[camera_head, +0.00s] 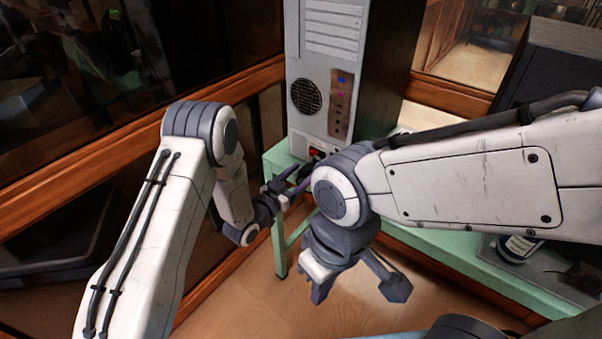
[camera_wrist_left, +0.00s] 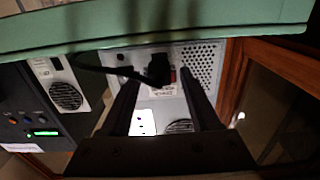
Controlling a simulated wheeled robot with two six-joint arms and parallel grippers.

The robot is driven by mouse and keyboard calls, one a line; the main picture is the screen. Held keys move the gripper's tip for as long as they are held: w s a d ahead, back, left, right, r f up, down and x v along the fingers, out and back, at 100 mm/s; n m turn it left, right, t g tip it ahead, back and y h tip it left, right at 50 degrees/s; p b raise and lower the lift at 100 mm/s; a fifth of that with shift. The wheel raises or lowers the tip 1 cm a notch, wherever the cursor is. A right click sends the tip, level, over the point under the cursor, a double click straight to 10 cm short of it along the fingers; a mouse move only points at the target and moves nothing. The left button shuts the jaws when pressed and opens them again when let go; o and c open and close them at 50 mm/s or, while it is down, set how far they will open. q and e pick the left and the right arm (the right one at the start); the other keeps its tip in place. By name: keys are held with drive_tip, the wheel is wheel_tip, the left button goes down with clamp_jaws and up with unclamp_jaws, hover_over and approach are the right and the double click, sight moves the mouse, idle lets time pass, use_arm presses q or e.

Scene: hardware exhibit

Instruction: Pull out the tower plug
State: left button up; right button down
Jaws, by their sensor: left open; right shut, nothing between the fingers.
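The tower (camera_head: 320,70) stands on the green table with its light grey back panel facing me. It also shows upside down in the left wrist view (camera_wrist_left: 200,62). A black plug (camera_wrist_left: 159,68) sits at its power socket, beside a red switch, with a black cable running left. My left gripper (camera_head: 287,188) is open by the bottom of the back panel. In its wrist view the fingers (camera_wrist_left: 160,80) stand on either side of the plug, and I see no contact. My right gripper (camera_head: 357,290) is shut and empty, lower and nearer; its arm hides part of the table.
The green table (camera_head: 470,262) carries a small jar (camera_head: 520,245) at the right. A dark box-shaped device (camera_head: 550,80) stands at the right. A wooden rail (camera_head: 80,180) runs along the left. A device with a lit green display (camera_wrist_left: 43,133) shows in the left wrist view.

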use_arm(q)
drive_tip(key=b+v, duration=0.1)
drive_tip(key=v, duration=0.9)
drive_tip(key=shift+w+d, duration=0.1)
drive_tip(key=s+d+r+g+y+p, duration=0.3)
drive_tip(key=r+g+y+p, duration=0.15)
drive_tip(key=r+y, duration=0.2)
drive_tip(key=s+a+r+g+y+p, duration=0.1)
drive_tip(key=s+a+r+g, duration=0.1)
drive_tip(key=s, duration=0.7)
drive_tip(key=s+a+r+g+y+p, duration=0.1)
drive_tip(key=s+r+g, duration=0.3)
drive_tip(key=s, duration=0.5)
drive_tip(key=s+a+r+g+y+p, duration=0.2)
drive_tip(key=s+r, duration=0.4)
drive_tip(key=s, duration=0.3)
drive_tip(key=shift+a+n+g, duration=0.3)
drive_tip(key=shift+n+g, duration=0.1)
drive_tip(key=shift+g, duration=0.15)
